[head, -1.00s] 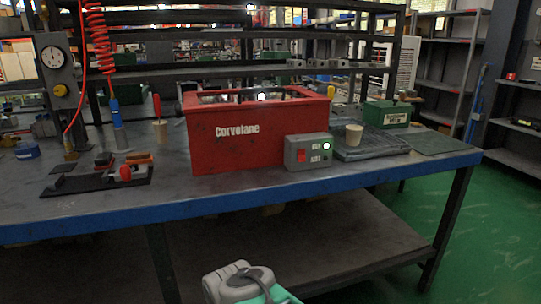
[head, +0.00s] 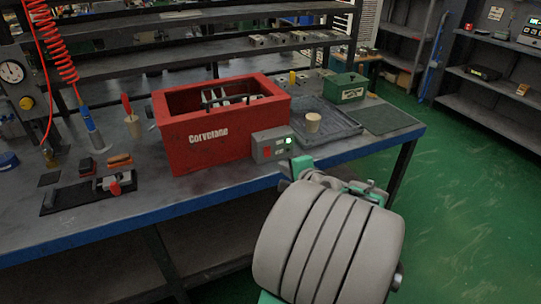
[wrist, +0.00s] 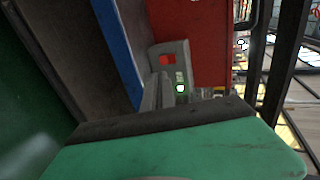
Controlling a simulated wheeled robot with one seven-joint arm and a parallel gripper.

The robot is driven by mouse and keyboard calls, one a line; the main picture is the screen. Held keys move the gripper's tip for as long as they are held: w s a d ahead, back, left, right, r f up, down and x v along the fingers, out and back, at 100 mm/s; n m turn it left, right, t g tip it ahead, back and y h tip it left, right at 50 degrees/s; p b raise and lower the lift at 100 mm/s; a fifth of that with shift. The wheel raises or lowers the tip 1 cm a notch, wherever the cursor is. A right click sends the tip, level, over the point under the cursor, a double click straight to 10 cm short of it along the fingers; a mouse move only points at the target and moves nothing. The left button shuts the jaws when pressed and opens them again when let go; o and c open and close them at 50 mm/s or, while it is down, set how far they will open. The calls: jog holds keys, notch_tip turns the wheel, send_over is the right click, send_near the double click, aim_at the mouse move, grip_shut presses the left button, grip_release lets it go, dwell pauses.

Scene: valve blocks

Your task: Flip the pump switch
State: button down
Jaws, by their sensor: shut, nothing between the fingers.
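The grey switch box (head: 270,145) is at the front right corner of the red Corvolane tank (head: 210,132). Its face carries a red switch (head: 267,152) and a lit green lamp (head: 288,141). In the wrist view the switch box (wrist: 172,62) shows with its red rocker (wrist: 168,60) and the bright lamp (wrist: 181,88). My gripper (wrist: 156,92) is shut and empty, its grey fingers pointing toward the box, just beside the lamp and rocker in that view. I cannot tell whether they touch. In the head view my arm's thick grey links hide most of the gripper.
The blue table edge (head: 190,206) runs in front. Green floor is free at the right.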

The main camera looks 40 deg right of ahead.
aim_at(266, 157)
jog(key=x, duration=1.1)
jog(key=shift+b, duration=0.3)
jog(key=f+b, duration=0.1)
jog(key=b, duration=0.2)
jog(key=shift+w+d+f+t, duration=0.1)
jog(key=shift+w+f+t, duration=0.15)
jog(key=shift+f+t, duration=0.15)
jog(key=b, duration=0.2)
jog(key=shift+f+t+b, duration=0.2)
jog(key=shift+t+b, duration=0.2)
jog(key=t+b, duration=0.1)
jog(key=b, duration=0.2)
jog(key=shift+w+h, duration=0.1)
jog(key=shift+h, duration=0.3)
jog(key=shift+r+t+b, duration=0.25)
jog(key=shift+t+b, duration=0.35)
jog(key=shift+b, duration=0.3)
jog(key=shift+w+r, duration=0.1)
jog(key=shift+r, duration=0.15)
